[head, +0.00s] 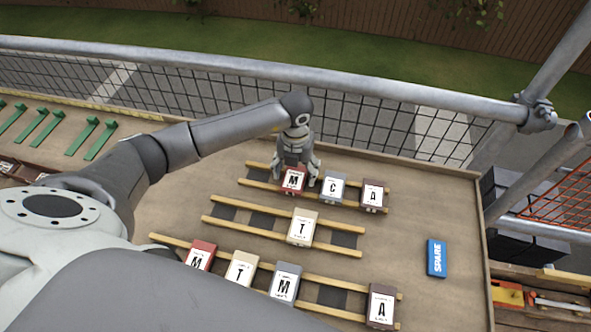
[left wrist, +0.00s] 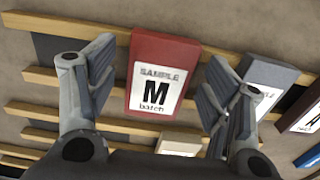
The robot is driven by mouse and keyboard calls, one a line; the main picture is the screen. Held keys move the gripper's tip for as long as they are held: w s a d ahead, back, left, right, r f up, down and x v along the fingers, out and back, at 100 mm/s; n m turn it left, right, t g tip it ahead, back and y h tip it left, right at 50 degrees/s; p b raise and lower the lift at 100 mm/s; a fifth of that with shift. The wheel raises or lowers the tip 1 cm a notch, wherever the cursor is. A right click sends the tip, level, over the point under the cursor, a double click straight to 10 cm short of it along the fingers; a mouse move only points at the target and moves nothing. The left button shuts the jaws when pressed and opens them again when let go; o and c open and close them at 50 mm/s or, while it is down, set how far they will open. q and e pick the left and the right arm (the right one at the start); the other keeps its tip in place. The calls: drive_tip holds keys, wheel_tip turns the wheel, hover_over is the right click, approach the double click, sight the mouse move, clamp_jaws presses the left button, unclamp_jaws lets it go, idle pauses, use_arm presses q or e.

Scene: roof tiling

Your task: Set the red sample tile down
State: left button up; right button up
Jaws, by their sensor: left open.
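In the left wrist view the red tile (left wrist: 150,47) reads "SAMPLE M batch". My left gripper (head: 298,177) is open over it, one finger on each side. In the left wrist view the fingers of my left gripper (left wrist: 164,66) show a gap on both sides of the tile. My right gripper is not in view.
A grey C tile (head: 333,188) sits close right of the red tile, then a brown A tile (head: 373,195). A cream T tile (head: 302,228) lies on the middle row; several tiles fill the front row. A blue SPARE block (head: 436,258) lies at right.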

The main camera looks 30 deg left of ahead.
sight(295, 174)
use_arm(q)
drive_tip(key=shift+r+p, duration=0.55)
drive_tip(key=shift+r, duration=0.1)
wheel_tip(295, 174, up, 12)
drive_tip(key=b, duration=0.3)
drive_tip(key=shift+f, duration=0.25)
drive_tip(key=shift+r, duration=0.1)
